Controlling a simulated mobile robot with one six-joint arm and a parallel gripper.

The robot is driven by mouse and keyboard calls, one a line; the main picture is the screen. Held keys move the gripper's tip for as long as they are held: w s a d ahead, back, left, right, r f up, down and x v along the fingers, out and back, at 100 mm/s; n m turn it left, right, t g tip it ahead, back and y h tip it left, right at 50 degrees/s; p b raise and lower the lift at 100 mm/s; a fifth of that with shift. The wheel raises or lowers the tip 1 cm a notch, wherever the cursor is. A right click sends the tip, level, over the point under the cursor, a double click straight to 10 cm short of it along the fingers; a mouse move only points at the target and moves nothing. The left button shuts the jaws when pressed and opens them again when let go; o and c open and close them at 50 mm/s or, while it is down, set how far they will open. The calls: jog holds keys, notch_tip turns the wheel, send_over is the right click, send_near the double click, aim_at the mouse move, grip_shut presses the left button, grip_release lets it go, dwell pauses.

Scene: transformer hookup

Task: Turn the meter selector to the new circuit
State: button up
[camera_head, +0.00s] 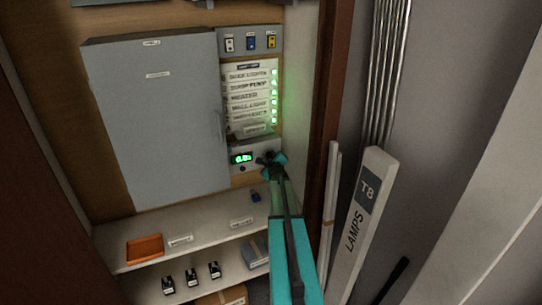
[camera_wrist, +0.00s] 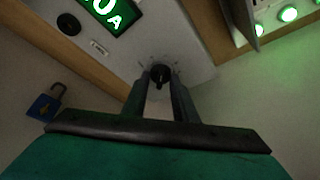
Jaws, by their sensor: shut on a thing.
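The meter is a pale box (camera_head: 229,150) below the labelled circuit rows, with a lit green display (camera_head: 241,158). In the wrist view the display (camera_wrist: 112,13) reads a zero and an A, upside down and partly cut off. The selector is a small black knob (camera_wrist: 160,74) on the meter's face, with faint marks around it. My gripper (camera_wrist: 161,86) is shut on the selector knob, one finger on each side. In the head view my gripper (camera_head: 270,159) covers the knob at the meter's right end.
A large grey cabinet door (camera_head: 155,115) stands left of the meter. Green lamps (camera_head: 275,95) line the circuit rows above. A shelf below holds an orange tray (camera_head: 145,247) and a blue padlock (camera_head: 255,197). A lamp carton (camera_head: 362,215) leans at the right.

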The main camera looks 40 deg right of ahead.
jog(key=shift+d+r+m+y+p, duration=0.1)
jog(key=shift+r+m+y+p, duration=0.05)
jog(key=shift+m+y+p, duration=0.55)
jog(key=shift+d+m+y, duration=0.1)
jog(key=shift+m+y, duration=0.5)
jog(key=shift+m, duration=0.6)
jog(key=m+t+y, duration=0.1)
jog(key=m+y, duration=0.1)
jog(key=m, duration=0.1)
jog(key=shift+s+d, duration=0.1)
jog(key=o, duration=1)
jog(key=shift+o, duration=0.2)
jog(key=shift+s, duration=0.1)
